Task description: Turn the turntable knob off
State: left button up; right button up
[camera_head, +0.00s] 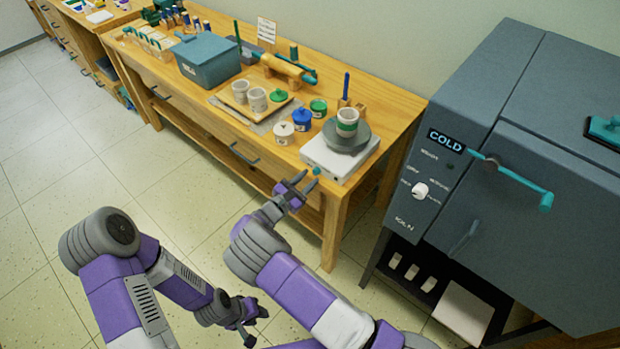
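The turntable (325,158) is a white box with a grey round disc (357,143) on top, at the front right of the wooden bench. A small teal knob (316,171) sits on the turntable's front face. My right gripper (303,183) is just in front of and slightly left of the knob, its fingers apart and empty. I cannot tell whether a finger touches the knob. My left gripper (257,325) hangs low over the floor, open and empty, away from the bench.
Small jars (302,119) in blue, green and white stand left of the turntable. A tray (240,104) with cups and a teal bin (207,58) are further left. A large grey kiln (500,130) with a teal handle stands close on the right. Floor in front is clear.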

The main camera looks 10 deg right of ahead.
jog(key=shift+x, duration=0.8)
grip_shut()
jog(key=n, duration=0.2)
jog(key=shift+n+p, duration=0.4)
jog(key=shift+n, duration=1.4)
jog(key=shift+p, duration=0.3)
